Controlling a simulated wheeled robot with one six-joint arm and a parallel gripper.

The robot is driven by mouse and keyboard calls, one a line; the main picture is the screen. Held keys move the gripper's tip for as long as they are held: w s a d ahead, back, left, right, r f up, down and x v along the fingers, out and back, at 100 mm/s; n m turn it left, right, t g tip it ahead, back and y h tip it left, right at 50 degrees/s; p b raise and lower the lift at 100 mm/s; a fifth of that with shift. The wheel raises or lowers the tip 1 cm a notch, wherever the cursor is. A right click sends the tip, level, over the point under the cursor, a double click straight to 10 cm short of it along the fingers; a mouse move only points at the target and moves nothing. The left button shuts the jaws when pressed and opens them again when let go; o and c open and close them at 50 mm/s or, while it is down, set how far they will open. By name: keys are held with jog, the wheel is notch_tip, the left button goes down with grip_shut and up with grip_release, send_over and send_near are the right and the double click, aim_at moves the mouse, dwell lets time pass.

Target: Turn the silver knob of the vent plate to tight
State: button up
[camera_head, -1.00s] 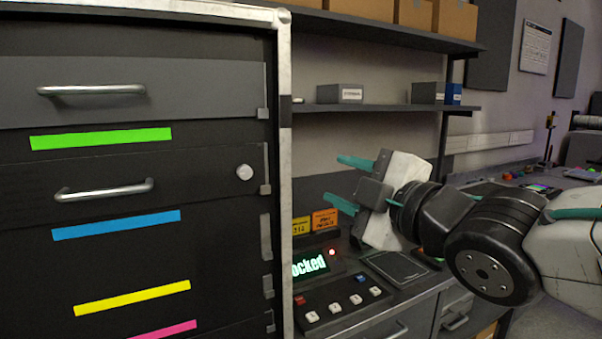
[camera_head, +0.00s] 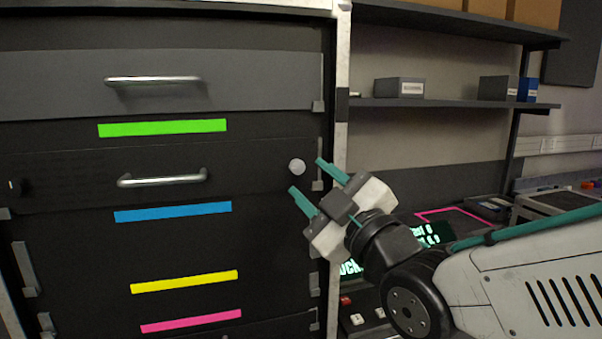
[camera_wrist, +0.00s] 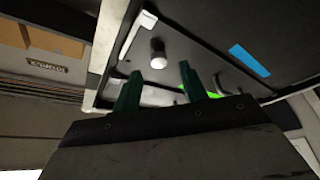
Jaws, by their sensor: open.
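A round silver-white knob (camera_head: 297,167) sits at the right end of the dark drawer front with the blue strip below it. It also shows in the wrist view (camera_wrist: 158,53), beyond my fingertips. My gripper (camera_head: 306,176) is open, with its two teal fingers pointing up and left towards the drawer front. The fingertips are close to the knob in the head view, one right of it and one below it, with nothing between them. In the wrist view my gripper (camera_wrist: 160,82) has its fingers apart and the knob stands clear of them. I see no marking for tight.
The cabinet has bar handles (camera_head: 162,178) and a pale metal corner post (camera_head: 341,110) just right of the knob. Shelves with grey boxes (camera_head: 399,87) are at the right. A lit panel and button box (camera_head: 357,318) lie low behind my arm.

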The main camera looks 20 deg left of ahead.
aim_at(298, 168)
jog(key=shift+x, duration=1.75)
jog(key=shift+c, duration=0.3)
